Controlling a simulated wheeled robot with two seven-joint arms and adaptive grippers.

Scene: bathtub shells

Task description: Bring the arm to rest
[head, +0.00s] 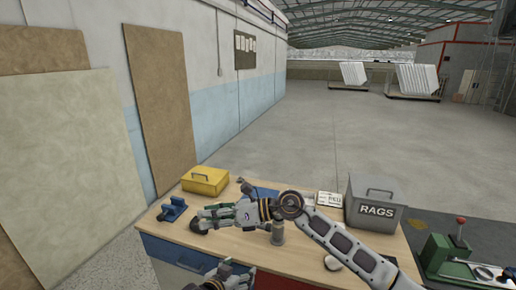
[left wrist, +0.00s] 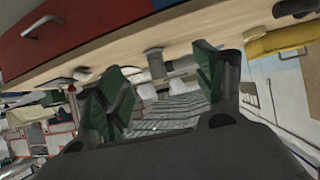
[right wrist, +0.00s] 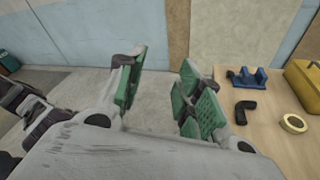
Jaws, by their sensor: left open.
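My left gripper (head: 226,268) is at the bottom edge of the head view, just in front of the workbench (head: 160,236), and mostly cut off. In the left wrist view its green-padded fingers (left wrist: 165,90) are spread with nothing between them. My right gripper (head: 205,217) reaches leftward over the bench, its arm coming in from the right. In the right wrist view its fingers (right wrist: 158,95) are apart and empty, with floor and wall behind them.
A yellow box (head: 205,181), a blue vise (head: 173,209), a grey RAGS bin (head: 376,205) and a grey cylinder (head: 278,233) stand on the bench. A black angled piece (right wrist: 245,110) and a tape roll (right wrist: 293,123) lie near the vise. Green machine (head: 455,255) at right.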

